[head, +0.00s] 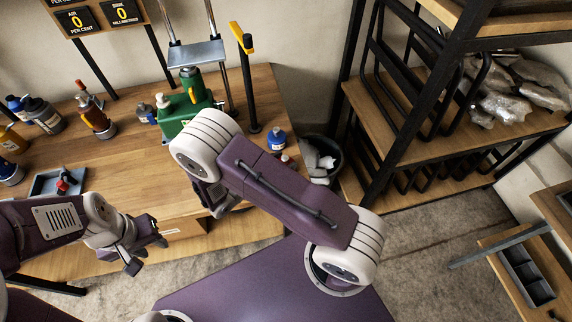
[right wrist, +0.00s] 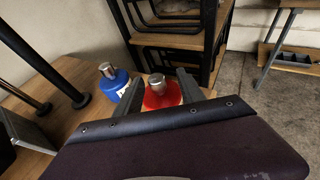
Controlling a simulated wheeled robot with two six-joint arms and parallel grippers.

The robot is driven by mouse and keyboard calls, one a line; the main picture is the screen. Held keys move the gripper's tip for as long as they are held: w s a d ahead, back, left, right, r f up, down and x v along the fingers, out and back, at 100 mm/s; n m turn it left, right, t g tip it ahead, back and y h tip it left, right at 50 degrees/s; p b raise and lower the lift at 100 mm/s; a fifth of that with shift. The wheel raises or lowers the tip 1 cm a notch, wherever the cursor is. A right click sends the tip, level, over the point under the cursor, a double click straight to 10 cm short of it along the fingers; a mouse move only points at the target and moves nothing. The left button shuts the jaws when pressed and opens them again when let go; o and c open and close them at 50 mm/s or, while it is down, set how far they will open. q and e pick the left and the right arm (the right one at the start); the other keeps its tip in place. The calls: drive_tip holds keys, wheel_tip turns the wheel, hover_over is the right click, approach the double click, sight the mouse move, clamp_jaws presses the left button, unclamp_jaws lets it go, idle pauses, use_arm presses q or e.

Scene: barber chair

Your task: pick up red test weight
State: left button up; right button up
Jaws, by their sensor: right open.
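The red test weight (right wrist: 158,97) has a grey metal knob on top and stands upright on the wooden table in the right wrist view. In the head view this gripper is hidden behind my arm. My left gripper (head: 148,254) is open and empty near the table's front edge.
A blue weight (right wrist: 113,82) stands just left of the red one and also shows in the head view (head: 276,138). A dark bin (head: 335,152) and a shelf rack (head: 402,100) stand right of the table.

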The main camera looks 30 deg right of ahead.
sight(291, 159)
drive_tip(key=shift+w+p+x, duration=0.1)
drive_tip(key=shift+p+x, duration=0.25)
drive_tip(key=shift+x, duration=1)
drive_tip(key=shift+w+p+x, duration=0.15)
drive_tip(key=shift+p+x, duration=0.15)
drive_tip(key=shift+x, duration=1)
drive_tip(key=shift+s+a+f, duration=0.1)
drive_tip(key=shift+a, duration=0.2)
drive_tip(key=c, duration=0.4)
clamp_jaws()
